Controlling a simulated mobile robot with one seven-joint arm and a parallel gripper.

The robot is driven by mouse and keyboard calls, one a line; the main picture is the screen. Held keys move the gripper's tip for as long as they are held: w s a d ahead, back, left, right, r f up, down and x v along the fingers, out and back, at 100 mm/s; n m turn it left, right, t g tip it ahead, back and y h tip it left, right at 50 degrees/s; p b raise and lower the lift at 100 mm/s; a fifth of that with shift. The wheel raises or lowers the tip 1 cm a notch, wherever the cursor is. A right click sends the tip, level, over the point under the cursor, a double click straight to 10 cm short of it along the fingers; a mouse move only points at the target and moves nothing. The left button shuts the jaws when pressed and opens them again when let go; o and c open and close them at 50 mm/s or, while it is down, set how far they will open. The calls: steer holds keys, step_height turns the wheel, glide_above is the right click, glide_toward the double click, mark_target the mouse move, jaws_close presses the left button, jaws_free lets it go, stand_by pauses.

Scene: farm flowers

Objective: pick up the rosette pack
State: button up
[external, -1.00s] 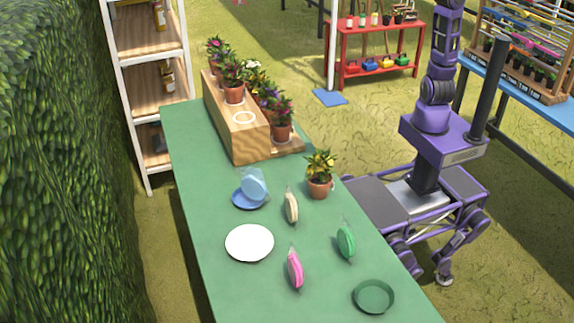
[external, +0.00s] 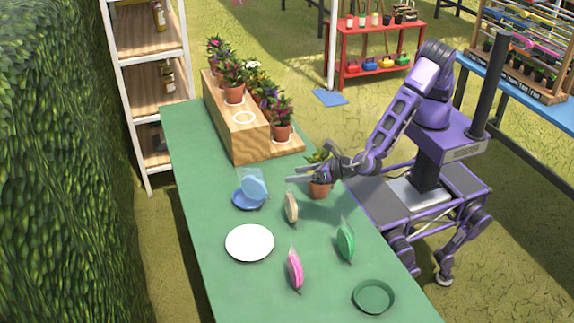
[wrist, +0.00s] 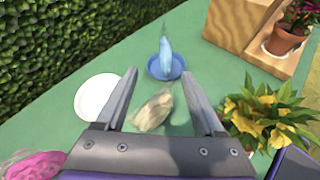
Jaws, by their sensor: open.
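Several clear packs with round coloured contents, which look like rosettes, stand on the green table. A cream pack (external: 291,207) is near the middle; in the wrist view this cream pack (wrist: 153,110) shows between my fingers, below them. A blue pack (external: 254,186) stands on a blue saucer (external: 244,204). A green pack (external: 346,243) and a pink pack (external: 295,270) are nearer the front; part of the pink pack (wrist: 36,166) shows at the lower left of the wrist view. My gripper (external: 291,175) is open and empty above the table, near the cream pack and apart from it.
A potted yellow-flowered plant (external: 319,188) is close beside and partly hidden by my gripper. A white plate (external: 250,243) lies left of the packs, a green dish (external: 374,297) at the front right. A wooden stand (external: 251,148) with potted flowers is at the back.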

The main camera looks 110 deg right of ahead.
steer(key=d+f+n, duration=0.1)
steer(key=f+n, duration=0.1)
glide_toward(253, 177)
steer(key=shift+h, duration=0.3)
steer(key=w+d+f, duration=0.2)
steer(key=f, duration=0.1)
steer(key=shift+w+d+f, duration=0.15)
steer(key=shift+w+d, duration=0.15)
steer(key=shift+d, duration=0.05)
steer(key=shift+r+x, duration=0.15)
steer(key=shift+x, duration=1.2)
steer(key=shift+r+x, duration=0.2)
steer(key=shift+x, duration=1.15)
steer(key=shift+w+d, duration=0.1)
steer(key=shift+w, duration=0.05)
jaws_close()
